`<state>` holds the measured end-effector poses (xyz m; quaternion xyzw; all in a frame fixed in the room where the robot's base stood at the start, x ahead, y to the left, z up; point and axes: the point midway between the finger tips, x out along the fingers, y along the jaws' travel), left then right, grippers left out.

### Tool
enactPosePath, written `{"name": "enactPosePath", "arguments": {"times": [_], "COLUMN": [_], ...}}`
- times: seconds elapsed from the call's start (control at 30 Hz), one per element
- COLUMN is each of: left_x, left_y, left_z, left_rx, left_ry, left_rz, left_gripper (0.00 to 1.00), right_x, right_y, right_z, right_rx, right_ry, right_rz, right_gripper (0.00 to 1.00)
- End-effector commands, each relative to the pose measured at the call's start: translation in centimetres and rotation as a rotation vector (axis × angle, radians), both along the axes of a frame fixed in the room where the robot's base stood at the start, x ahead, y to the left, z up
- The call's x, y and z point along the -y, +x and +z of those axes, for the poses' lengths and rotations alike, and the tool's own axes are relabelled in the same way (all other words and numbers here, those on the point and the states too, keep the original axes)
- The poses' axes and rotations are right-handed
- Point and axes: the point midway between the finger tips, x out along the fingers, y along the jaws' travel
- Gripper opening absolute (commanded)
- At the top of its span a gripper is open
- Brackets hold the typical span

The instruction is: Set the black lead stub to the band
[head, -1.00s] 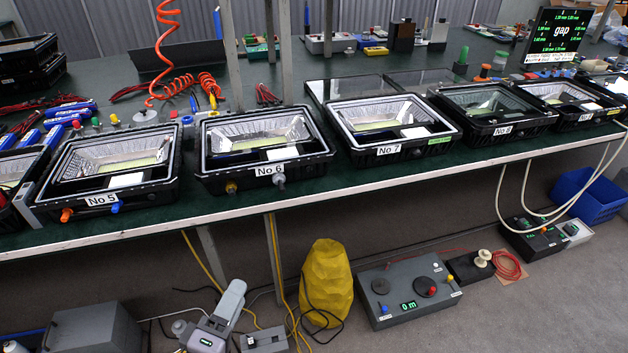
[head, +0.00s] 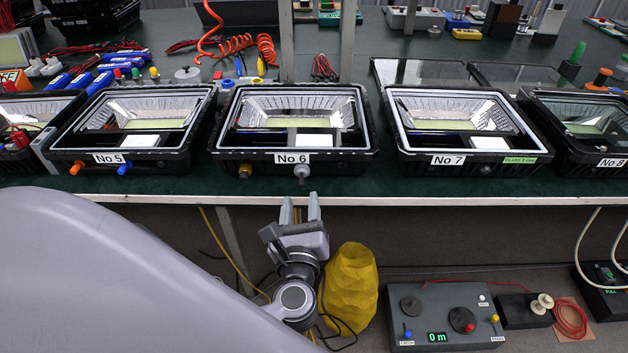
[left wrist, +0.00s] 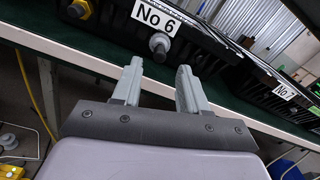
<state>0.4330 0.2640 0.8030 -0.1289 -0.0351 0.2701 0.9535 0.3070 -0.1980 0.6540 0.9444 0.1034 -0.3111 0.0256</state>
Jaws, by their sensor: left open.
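A dark stub (head: 486,170) sticks out of the front wall of the No 7 housing (head: 462,158); it is small and dark, so I cannot be sure that it is the black lead stub. No band can be made out. The No 6 housing (head: 229,160) has a brass-yellow stub (head: 245,171) and a grey stub (head: 301,172), which also shows in the left wrist view (left wrist: 159,45). My left gripper (head: 300,207) is open and empty, in front of and below the grey stub, its fingers (left wrist: 159,75) pointing toward the bench. My right gripper is not in view.
The No 5 housing (head: 110,170) has orange and blue stubs. The bench's front edge (head: 420,199) runs below the housings. A yellow faceted object (head: 350,290) stands beside my left arm, and a grey control box (head: 440,310) sits on the floor.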

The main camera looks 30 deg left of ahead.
Motion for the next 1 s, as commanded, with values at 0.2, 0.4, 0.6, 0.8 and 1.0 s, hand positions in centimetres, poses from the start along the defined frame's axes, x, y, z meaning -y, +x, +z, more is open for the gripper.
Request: {"name": "enactPosePath", "arguments": {"times": [0.2, 0.4, 0.6, 0.8, 1.0], "left_x": [-1.8, -2.9, -3.2, -3.2, -3.2], "left_y": [2.9, 4.7, 5.2, 5.2, 5.1], "left_z": [0.3, 0.2, 0.1, 0.1, 0.1], "left_rx": [0.002, 0.001, -0.001, -0.001, -0.001], "left_ry": [0.007, 0.008, 0.005, 0.006, 0.006], "left_rz": [0.000, -0.002, -0.002, -0.001, -0.001], "left_gripper": [0.43, 0.43, 0.43, 0.30, 0.00], "right_x": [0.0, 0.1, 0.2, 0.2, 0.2], "right_y": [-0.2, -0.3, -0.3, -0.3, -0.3], "right_z": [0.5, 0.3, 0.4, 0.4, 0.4], "right_rx": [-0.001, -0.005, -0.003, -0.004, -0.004], "right_ry": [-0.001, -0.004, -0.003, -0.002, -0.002], "right_rz": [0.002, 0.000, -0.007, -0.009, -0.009], "right_gripper": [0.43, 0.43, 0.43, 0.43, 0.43]}}
